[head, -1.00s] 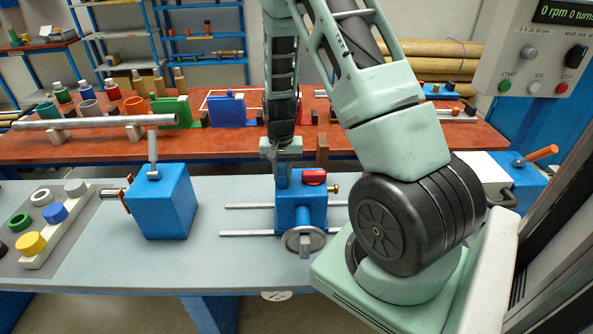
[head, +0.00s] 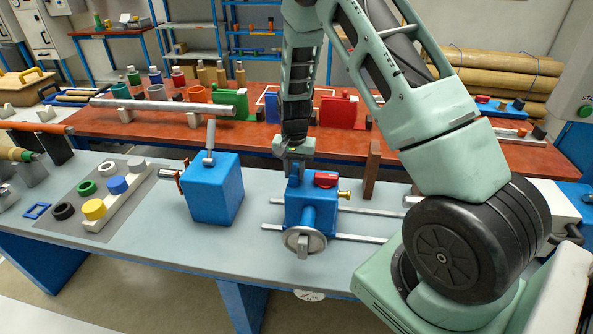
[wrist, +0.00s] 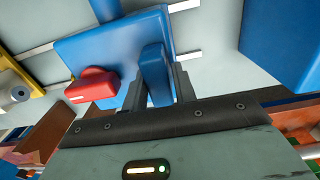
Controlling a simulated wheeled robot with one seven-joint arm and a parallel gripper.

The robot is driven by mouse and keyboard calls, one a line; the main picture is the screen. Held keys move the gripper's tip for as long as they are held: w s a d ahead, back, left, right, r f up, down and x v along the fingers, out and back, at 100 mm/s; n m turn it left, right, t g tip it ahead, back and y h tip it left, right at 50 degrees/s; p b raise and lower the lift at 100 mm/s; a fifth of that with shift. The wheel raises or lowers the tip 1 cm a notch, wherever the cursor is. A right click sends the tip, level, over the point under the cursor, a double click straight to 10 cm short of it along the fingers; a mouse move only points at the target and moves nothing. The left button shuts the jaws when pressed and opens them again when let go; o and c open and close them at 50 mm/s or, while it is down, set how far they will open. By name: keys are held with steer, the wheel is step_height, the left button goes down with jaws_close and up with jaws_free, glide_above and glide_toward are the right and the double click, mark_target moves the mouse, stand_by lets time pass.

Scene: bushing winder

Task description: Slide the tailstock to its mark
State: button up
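The tailstock (head: 309,206) is a blue block on two pale rails, with a grey handwheel (head: 304,240) in front, a red lever (head: 325,179) on top and a brass knob at its right. It stands near the rails' left end. My gripper (head: 295,168) points down at the top left of the tailstock. In the wrist view my gripper (wrist: 158,88) has its fingers on both sides of an upright blue tab (wrist: 155,72) of the tailstock, close against it. The red lever (wrist: 92,85) is left of the fingers there. I cannot make out the mark.
A blue headstock (head: 214,192) with an upright lever stands left of the tailstock, with a gap of bare bench between. A mat (head: 100,195) with colored rings and plugs lies further left. A brown upright post (head: 372,170) stands behind the rails.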

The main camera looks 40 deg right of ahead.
steer(key=o, duration=0.3)
steer(key=shift+w+a, duration=0.2)
steer(key=shift+w, duration=0.05)
steer(key=shift+d, duration=0.1)
step_height(320, 180, up, 18)
steer(key=b, duration=0.3)
steer(key=shift+f, duration=0.25)
steer(key=shift+s, duration=0.1)
